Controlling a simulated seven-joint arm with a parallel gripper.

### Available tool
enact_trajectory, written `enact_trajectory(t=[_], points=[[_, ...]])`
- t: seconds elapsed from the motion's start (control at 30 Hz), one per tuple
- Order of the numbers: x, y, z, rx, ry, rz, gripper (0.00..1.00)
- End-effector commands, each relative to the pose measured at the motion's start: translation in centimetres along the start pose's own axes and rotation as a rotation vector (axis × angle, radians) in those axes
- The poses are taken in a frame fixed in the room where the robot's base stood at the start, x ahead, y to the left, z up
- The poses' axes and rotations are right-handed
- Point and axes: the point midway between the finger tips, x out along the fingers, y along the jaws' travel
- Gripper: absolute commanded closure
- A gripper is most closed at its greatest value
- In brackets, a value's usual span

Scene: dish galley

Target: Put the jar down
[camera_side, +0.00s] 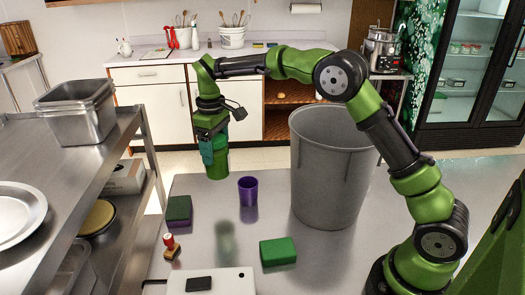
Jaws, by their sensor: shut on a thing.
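My gripper (211,140) points down at the left end of my arm and is shut on a green jar (215,163). The jar hangs upright below the fingers, above the steel table (235,275). A faint green reflection shows on the table below it, and there appears to be a gap between the jar and the tabletop. The fingers partly hide the jar's upper part.
A purple cup (248,191) stands right of the jar. A large grey bin (331,170) stands farther right. A green block (278,251), a green-and-purple sponge (179,209), a red-handled stamp (171,245) and a white board (235,284) lie nearer. Steel shelving (55,190) borders the left.

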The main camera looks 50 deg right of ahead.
Motion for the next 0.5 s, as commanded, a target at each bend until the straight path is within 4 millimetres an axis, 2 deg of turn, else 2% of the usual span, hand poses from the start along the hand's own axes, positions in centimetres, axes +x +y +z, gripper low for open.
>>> enact_trajectory(t=[0.1, 0.33, 0.5], points=[[0.0, 1.4, -1.9, 0.004, 0.005, 0.005, 0.75], [0.0, 2.6, -3.4, 0.004, 0.01, 0.009, 0.75], [2.3, 2.8, -3.5, 0.003, 0.005, 0.008, 0.75]])
